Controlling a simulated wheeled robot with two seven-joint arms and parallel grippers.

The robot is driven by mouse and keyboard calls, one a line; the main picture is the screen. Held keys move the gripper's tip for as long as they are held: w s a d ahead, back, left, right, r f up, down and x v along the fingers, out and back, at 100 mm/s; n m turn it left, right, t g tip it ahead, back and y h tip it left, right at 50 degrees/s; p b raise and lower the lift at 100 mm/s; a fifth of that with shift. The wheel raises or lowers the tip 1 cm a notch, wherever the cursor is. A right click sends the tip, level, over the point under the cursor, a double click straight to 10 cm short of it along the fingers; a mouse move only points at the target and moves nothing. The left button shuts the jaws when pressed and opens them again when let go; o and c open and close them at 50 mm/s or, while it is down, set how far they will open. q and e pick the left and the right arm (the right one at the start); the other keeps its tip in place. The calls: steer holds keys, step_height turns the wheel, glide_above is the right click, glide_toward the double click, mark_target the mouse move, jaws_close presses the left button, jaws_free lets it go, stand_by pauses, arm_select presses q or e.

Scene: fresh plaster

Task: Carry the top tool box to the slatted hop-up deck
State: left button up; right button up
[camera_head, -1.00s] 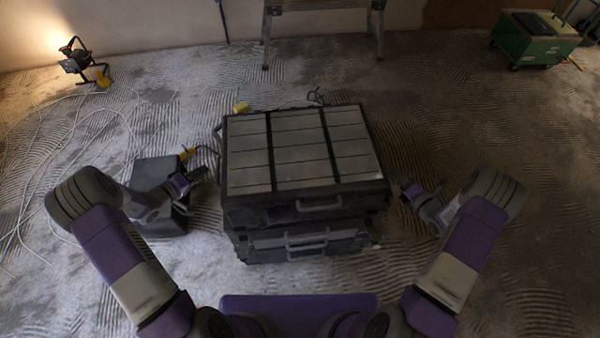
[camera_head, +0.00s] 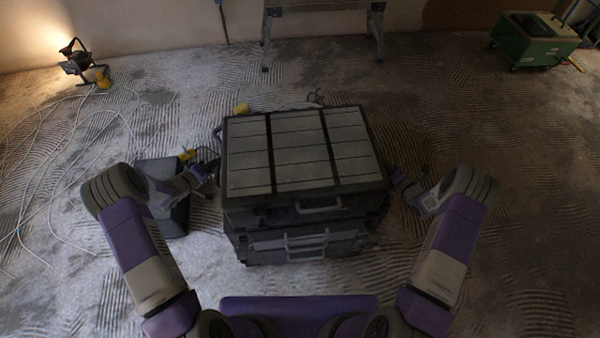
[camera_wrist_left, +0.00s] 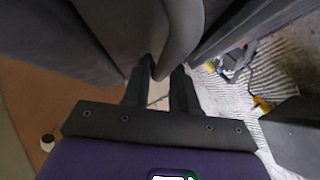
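The top tool box (camera_head: 297,150) is dark with a pale panelled lid. It sits level on a stack in front of me, over a lower dark tool box (camera_head: 305,247). My left gripper (camera_head: 212,170) is at its left side, partly hidden. In the left wrist view the two fingers (camera_wrist_left: 158,85) stand on either side of a dark curved handle bar (camera_wrist_left: 180,35), with a gap showing; whether they press on it is unclear. My right gripper (camera_head: 394,177) is at the box's right side, its fingertips unclear. A metal-legged platform (camera_head: 322,6), possibly the hop-up deck, is cut off at the back.
A dark box (camera_head: 165,172) stands on the floor beside the stack, behind my left forearm. A lit work lamp (camera_head: 75,62) and loose pale cables lie left. A green wheeled machine (camera_head: 534,42) is at back right. The ridged floor between stack and platform is mostly clear.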

steer(key=shift+c, duration=0.2)
arm_select(q)
steer(key=c, duration=0.5)
arm_select(e)
steer(key=c, duration=0.4)
jaws_close()
stand_by(0.4)
arm_select(q)
steer(key=shift+w+r, duration=0.1)
steer(key=shift+r, duration=0.1)
arm_select(e)
steer(key=shift+r, duration=0.15)
